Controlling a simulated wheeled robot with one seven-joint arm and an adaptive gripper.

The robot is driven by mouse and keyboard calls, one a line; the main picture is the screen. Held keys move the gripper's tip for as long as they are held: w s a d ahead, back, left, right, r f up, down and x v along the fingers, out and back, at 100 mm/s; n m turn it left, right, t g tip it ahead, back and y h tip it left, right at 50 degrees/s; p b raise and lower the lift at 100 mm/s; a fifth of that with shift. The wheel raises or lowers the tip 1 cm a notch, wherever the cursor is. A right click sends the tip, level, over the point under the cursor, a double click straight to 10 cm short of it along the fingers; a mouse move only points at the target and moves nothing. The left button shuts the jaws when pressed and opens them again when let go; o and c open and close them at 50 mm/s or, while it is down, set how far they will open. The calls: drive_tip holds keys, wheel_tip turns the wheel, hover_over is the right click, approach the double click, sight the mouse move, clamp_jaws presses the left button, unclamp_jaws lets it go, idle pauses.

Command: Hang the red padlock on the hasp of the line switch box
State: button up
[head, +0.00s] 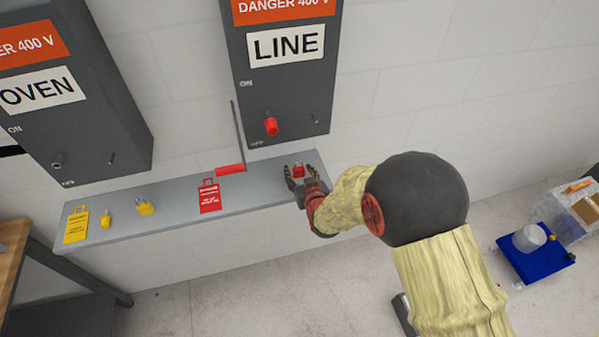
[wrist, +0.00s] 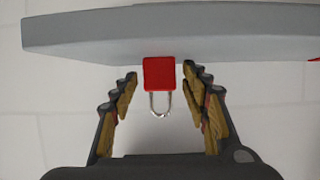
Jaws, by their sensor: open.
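The red padlock (head: 299,170) is at the right end of the grey shelf. In the wrist view the padlock (wrist: 159,73) shows a red square body and a silver shackle pointing toward my gripper. My gripper (head: 304,174) is open around it, with a finger on each side and visible gaps in the wrist view (wrist: 160,76). The dark grey LINE switch box (head: 290,92) hangs on the wall above the shelf. A red knob-like part (head: 271,127) and a small dark peg (head: 315,122) are on its lower front. I cannot tell which is the hasp.
The grey shelf (head: 125,224) also bears a red tag (head: 209,197), a yellow tag (head: 76,226) and yellow padlocks (head: 145,207). The OVEN box (head: 85,120) is at left. A blue cart (head: 535,255) stands at right.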

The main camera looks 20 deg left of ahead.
drive_tip(key=shift+p, duration=0.5)
drive_tip(key=v, duration=0.7)
drive_tip(key=shift+s+p, duration=0.4)
drive_tip(key=shift+p, duration=0.05)
drive_tip(key=shift+r, duration=0.15)
